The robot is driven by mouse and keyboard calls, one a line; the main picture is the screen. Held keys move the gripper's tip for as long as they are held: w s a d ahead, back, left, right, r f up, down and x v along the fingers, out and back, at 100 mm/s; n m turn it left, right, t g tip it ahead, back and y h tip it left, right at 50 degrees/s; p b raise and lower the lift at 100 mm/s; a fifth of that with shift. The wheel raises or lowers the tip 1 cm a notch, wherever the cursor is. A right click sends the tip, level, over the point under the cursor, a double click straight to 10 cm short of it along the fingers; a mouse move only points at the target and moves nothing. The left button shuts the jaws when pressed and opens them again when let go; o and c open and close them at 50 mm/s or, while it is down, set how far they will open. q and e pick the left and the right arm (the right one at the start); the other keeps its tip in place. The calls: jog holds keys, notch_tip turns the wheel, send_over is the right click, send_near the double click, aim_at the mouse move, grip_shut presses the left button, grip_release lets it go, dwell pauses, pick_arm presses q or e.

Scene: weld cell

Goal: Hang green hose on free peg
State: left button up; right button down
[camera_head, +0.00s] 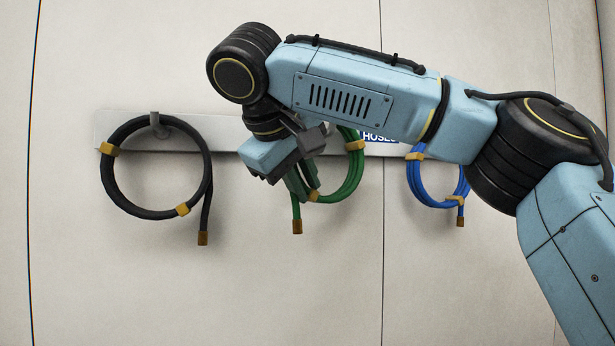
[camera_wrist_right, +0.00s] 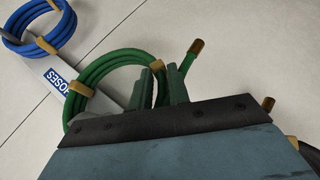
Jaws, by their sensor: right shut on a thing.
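The green hose (camera_head: 350,180) is a coil with yellow bands and a brass end hanging down, in front of the middle of the wall rail. My right gripper (camera_head: 300,184) is shut on the left side of this coil. In the right wrist view the green coil (camera_wrist_right: 92,72) passes between the two fingers of my gripper (camera_wrist_right: 165,88). My arm hides the top of the coil and the rail behind it, so no free peg shows, and I cannot tell whether the hose touches a peg. My left gripper is not in view.
A black hose (camera_head: 208,185) hangs on a peg (camera_head: 157,122) at the left of the grey rail (camera_head: 112,128). A blue hose (camera_head: 415,182) hangs at the right, its top hidden by my arm. A blue "HOSES" label (camera_head: 379,136) sits between green and blue.

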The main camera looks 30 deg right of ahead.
jog(key=shift+w+f, duration=0.25)
jog(key=shift+w, duration=0.1)
jog(key=shift+w+d+f, duration=0.3)
jog(key=shift+w+f, duration=0.1)
jog(key=shift+f, duration=0.3)
jog(key=c, duration=1.3)
grip_release()
jog(key=shift+w, duration=0.2)
jog(key=shift+o, duration=0.2)
jog(key=shift+s, duration=0.1)
jog(key=v, duration=1.3)
jog(key=shift+a, duration=0.2)
